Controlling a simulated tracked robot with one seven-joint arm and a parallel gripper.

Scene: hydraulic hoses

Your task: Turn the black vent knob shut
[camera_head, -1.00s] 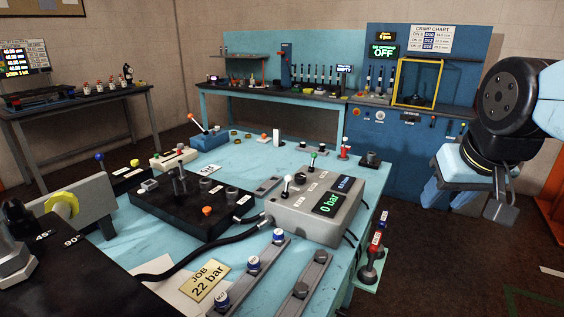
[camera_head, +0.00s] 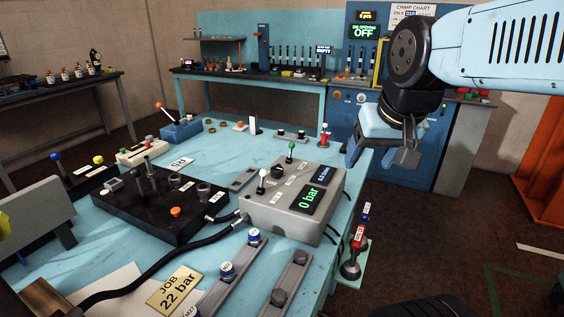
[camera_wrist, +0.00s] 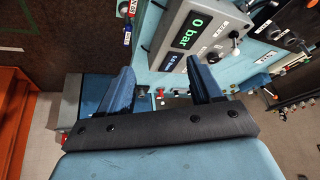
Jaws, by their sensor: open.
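A grey control box (camera_head: 293,205) with a green "0 bar" display stands on the blue bench. A small black knob (camera_head: 277,171) shows on its top, between a white-ball lever (camera_head: 262,174) and a green-ball lever (camera_head: 291,146). I take this knob for the vent knob; its turn position is too small to read. In the wrist view a dark knob (camera_wrist: 213,58) shows on the box beside the display, near the right finger. My gripper (camera_head: 393,150) is open and empty, up in the air right of the box and apart from it. Its spread fingers also show in the wrist view (camera_wrist: 163,78).
Grey rails (camera_head: 235,275) with blue caps lie in front.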

